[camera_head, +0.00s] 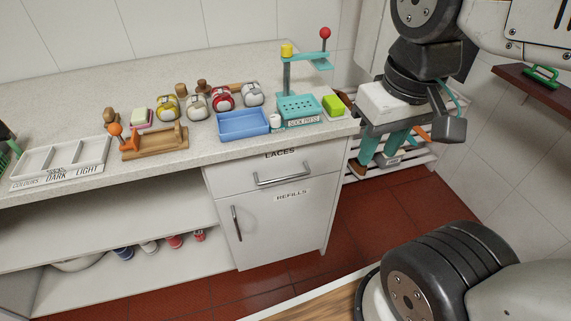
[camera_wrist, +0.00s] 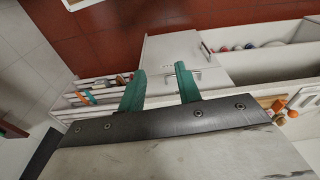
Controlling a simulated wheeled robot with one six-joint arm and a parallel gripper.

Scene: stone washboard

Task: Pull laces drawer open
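The laces drawer (camera_head: 234,177) is the white top drawer of the cabinet under the counter, marked LACES, with a horizontal metal bar handle (camera_head: 283,179). It looks closed, its front flush with the cabinet. My gripper (camera_head: 377,161) is to the right of the drawer, apart from the handle, with its two teal fingers pointing down. The fingers are spread and empty; they also show apart in the wrist view (camera_wrist: 160,73), with the white cabinet front (camera_wrist: 165,48) beyond them. The drawer handle is not clear in the wrist view.
Below the drawer is a REFILLS door (camera_head: 270,230) with a vertical handle. A slatted rack (camera_head: 415,155) stands behind my gripper. Red floor lies open before the cabinet.

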